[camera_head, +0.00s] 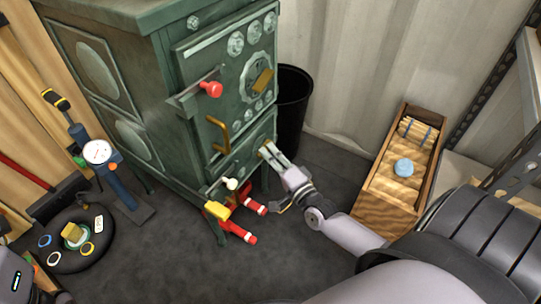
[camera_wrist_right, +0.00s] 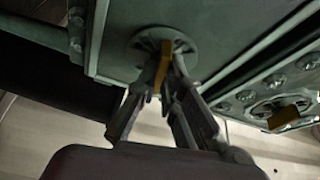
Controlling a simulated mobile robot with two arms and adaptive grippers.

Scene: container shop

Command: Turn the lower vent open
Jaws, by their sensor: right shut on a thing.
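The green stove (camera_head: 130,50) stands at the back left of the head view. The lower vent is a round slotted disc on its lower door, clear in the right wrist view (camera_wrist_right: 150,38). Its yellow-brown tab (camera_wrist_right: 163,66) stands out from the disc. My right gripper (camera_head: 270,150) reaches the stove's lower front from the right and is shut on this tab; its fingers (camera_wrist_right: 164,84) lie on both sides of it. In the head view the gripper hides most of the lower vent. My left gripper is not in view.
The upper vent (camera_head: 254,68) has its own tab. A red-knobbed handle (camera_head: 210,89) and a brass handle (camera_head: 217,136) stick out from the stove's front. Red-and-yellow tools (camera_head: 222,213) lie below. A black bin (camera_head: 294,106) stands behind, a wooden crate (camera_head: 386,205) at right.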

